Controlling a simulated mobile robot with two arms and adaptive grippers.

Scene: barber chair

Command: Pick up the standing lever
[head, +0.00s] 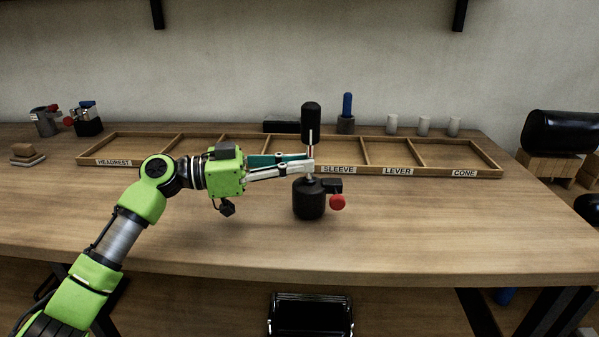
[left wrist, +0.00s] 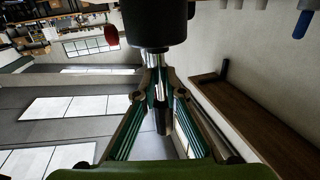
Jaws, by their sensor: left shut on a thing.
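The standing lever has a black grip (head: 311,118) at its top and a thin metal shaft. The shaft rises from a black cylindrical base (head: 309,203) with a red knob (head: 337,202) on its right side. My left gripper (head: 309,167) comes in from the left and is shut on the shaft, between grip and base. In the left wrist view, which looks upside down, the base (left wrist: 155,22) fills the top and the fingers (left wrist: 157,82) close around the shaft just below it. The lever looks upright. My right gripper is not in view.
A wooden divided tray (head: 110,162) lies behind, labelled HEADREST, SLEEVE, LEVER and CONE. A blue-handled part (head: 347,110), several pale cylinders (head: 392,124) and metal fittings (head: 88,120) stand behind it. A black cushion (head: 562,132) sits at right. The table front (head: 430,235) is clear.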

